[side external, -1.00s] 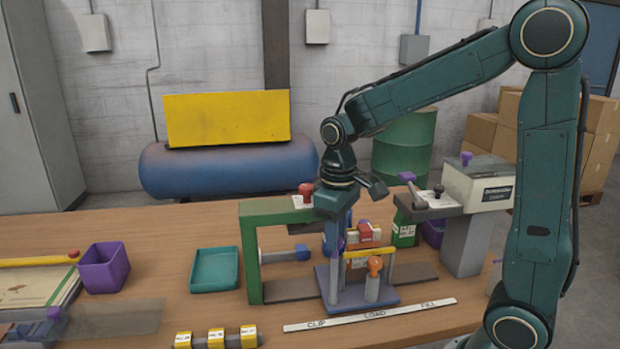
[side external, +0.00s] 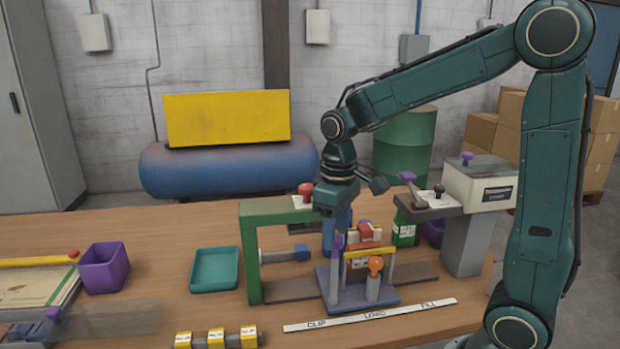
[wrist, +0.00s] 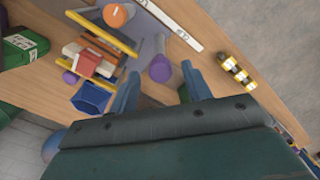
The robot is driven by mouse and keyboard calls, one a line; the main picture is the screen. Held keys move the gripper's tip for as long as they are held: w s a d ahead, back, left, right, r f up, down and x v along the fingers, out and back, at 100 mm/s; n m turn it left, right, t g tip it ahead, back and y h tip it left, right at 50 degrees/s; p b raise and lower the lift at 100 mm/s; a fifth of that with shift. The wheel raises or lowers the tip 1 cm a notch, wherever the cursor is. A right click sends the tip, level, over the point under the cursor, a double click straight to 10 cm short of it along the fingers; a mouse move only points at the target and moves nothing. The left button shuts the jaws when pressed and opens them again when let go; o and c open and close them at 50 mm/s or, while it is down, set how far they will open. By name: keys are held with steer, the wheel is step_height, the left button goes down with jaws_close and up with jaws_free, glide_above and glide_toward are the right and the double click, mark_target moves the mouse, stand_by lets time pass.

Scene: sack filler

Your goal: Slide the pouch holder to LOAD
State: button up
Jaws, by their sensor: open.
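The pouch holder (side external: 357,293) is a blue-grey plate with posts, yellow bars, an orange knob (side external: 375,264) and a purple-topped post (side external: 338,242). It sits on a dark rail behind the label strip (side external: 370,315), roughly behind LOAD and slightly toward CLIP; exact alignment is hard to tell. A red and white pack (side external: 366,234) shows between its bars. My gripper (side external: 340,228) is open above the purple-topped post. In the wrist view the purple knob (wrist: 160,68) lies between and just beyond my spread fingers (wrist: 158,88), with no grip on it.
A green frame (side external: 251,255) with a red knob stands left of the holder, over the rail. A grey lever stand (side external: 467,243) is at right. A teal tray (side external: 214,269), purple bin (side external: 103,268) and yellow-labelled pieces (side external: 216,338) lie left and in front.

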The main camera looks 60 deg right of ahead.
step_height(320, 180, up, 13)
stand_by(0.6)
steer(key=shift+f, duration=0.1)
steer(key=s+a+f+t, duration=0.1)
steer(key=s+f+t, duration=0.1)
steer(key=s, duration=0.5)
steer(key=s+a+f+m+t, duration=0.1)
steer(key=s+a+f+t, duration=0.1)
steer(key=s, duration=0.5)
step_height(320, 180, down, 2)
steer(key=shift+s+a+t, duration=0.25)
steer(key=shift+s+t, duration=0.1)
steer(key=shift+t, duration=0.45)
